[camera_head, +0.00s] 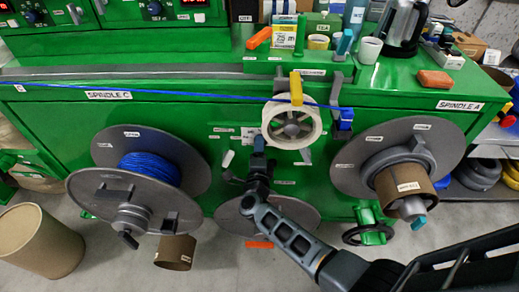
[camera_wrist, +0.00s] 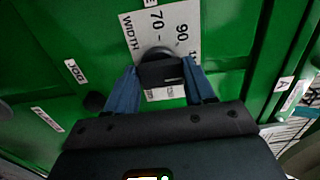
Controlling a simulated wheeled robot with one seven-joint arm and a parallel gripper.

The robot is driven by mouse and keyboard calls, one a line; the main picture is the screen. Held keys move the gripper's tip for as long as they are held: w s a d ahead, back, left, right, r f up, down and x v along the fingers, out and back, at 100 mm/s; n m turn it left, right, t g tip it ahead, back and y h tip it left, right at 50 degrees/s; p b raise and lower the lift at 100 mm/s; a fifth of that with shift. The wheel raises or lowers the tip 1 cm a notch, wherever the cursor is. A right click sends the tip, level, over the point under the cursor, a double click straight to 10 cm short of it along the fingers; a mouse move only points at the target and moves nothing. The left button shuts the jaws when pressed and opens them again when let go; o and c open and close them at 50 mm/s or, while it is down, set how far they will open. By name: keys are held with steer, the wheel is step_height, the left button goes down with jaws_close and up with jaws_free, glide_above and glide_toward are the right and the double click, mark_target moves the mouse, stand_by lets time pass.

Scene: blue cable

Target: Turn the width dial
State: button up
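The width dial (camera_wrist: 160,72) is a black knob with a bar-like grip, on the green machine front. A white scale plate (camera_wrist: 181,36) marked WIDTH, 70 and 90 lies behind it. My gripper (camera_wrist: 162,75) has its blue fingers on both sides of the knob, with no clear gap, and looks closed on it. In the head view my gripper (camera_head: 259,146) reaches the machine front below and left of the white spool wheel (camera_head: 291,124). It hides the dial there.
A blue cable (camera_head: 190,97) runs across the machine front to the wheel. A reel of blue cable (camera_head: 150,168) is at left, and a spindle with a cardboard core (camera_head: 404,186) is at right. JOG (camera_wrist: 75,72) and another label sit left of the dial.

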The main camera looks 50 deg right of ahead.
steer(key=o, duration=0.4)
steer(key=shift+s+a, duration=0.1)
steer(key=v, duration=0.7)
steer(key=shift+s+a, duration=0.2)
steer(key=shift+a, duration=0.05)
stand_by(0.3)
steer(key=s+a+r+n+t+y, duration=0.1)
steer(key=s+a+r+n+y, duration=0.3)
steer(key=s+r+n, duration=0.3)
steer(key=s+a+r+n+t+y, duration=0.1)
steer(key=s+a+r+n+y, duration=0.4)
steer(key=s+r+n, duration=0.3)
steer(key=s+a+r+n+t+y, duration=0.1)
steer(key=s+a+r+n+y, duration=0.4)
steer(key=s+n, duration=0.8)
steer(key=shift+s+a+r+t, duration=0.15)
steer(key=shift+s+a+r, duration=0.25)
steer(key=shift+s, duration=0.35)
steer(key=shift+s+a+r+t, duration=0.1)
steer(key=shift+s+a+r, duration=0.15)
steer(key=shift+s+r, duration=0.4)
steer(key=shift+s+a+r+t, duration=0.15)
steer(key=shift+s+a+r, duration=0.2)
steer(key=shift+s, duration=0.5)
